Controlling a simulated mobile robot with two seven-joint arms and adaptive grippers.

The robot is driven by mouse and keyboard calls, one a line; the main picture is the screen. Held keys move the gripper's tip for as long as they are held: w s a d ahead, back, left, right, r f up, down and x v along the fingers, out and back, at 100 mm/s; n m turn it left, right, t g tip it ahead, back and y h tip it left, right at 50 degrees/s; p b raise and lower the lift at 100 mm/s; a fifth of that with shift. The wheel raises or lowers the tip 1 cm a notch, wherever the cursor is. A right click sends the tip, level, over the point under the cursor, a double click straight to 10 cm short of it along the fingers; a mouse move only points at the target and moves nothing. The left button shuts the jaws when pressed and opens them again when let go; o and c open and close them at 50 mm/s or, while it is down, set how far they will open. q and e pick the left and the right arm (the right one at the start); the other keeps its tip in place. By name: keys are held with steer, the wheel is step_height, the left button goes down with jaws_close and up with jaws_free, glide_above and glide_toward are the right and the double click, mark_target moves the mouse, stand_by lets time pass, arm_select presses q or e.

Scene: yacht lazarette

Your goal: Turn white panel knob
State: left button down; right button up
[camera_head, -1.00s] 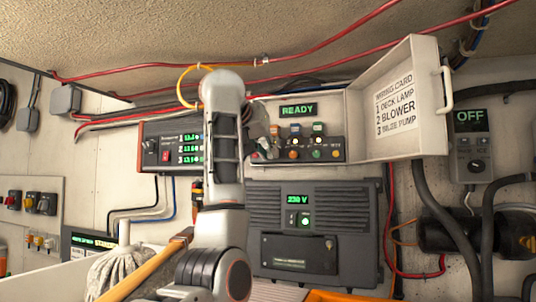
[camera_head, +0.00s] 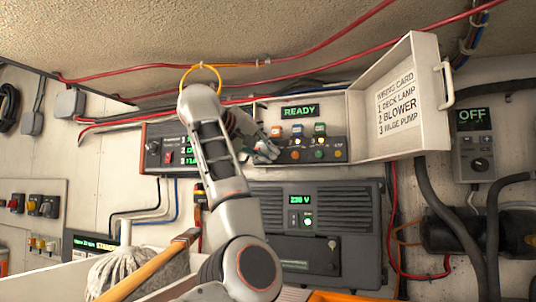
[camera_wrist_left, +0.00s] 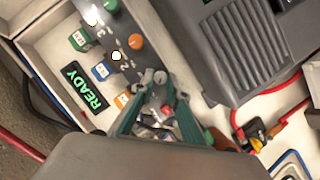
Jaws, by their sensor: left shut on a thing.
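The open control panel (camera_head: 345,148) sits in a white box under a green READY display (camera_head: 300,111). It carries orange, blue and green switches and a row of knobs. My left gripper (camera_head: 272,152) is at the panel's lower left end, and its fingers hide that part. In the left wrist view, my left gripper's (camera_wrist_left: 161,80) two fingertips are close around a small whitish knob (camera_wrist_left: 160,77) on the panel face. The gripper is shut on it. The knob's pointer is not clear. My right gripper is not in view.
The box's open lid (camera_head: 400,100) with a wiring card stands to the right. A dark unit reading 230 V (camera_head: 345,220) is below. A mop (camera_head: 115,272) and a wooden handle (camera_head: 150,262) lie low left. Red cables run overhead.

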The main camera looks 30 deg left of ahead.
arm_select(q)
steer(key=shift+r, duration=0.1)
stand_by(0.3)
steer(key=c, duration=2)
jaws_free()
steer(key=v, duration=0.7)
steer(key=shift+s, duration=0.3)
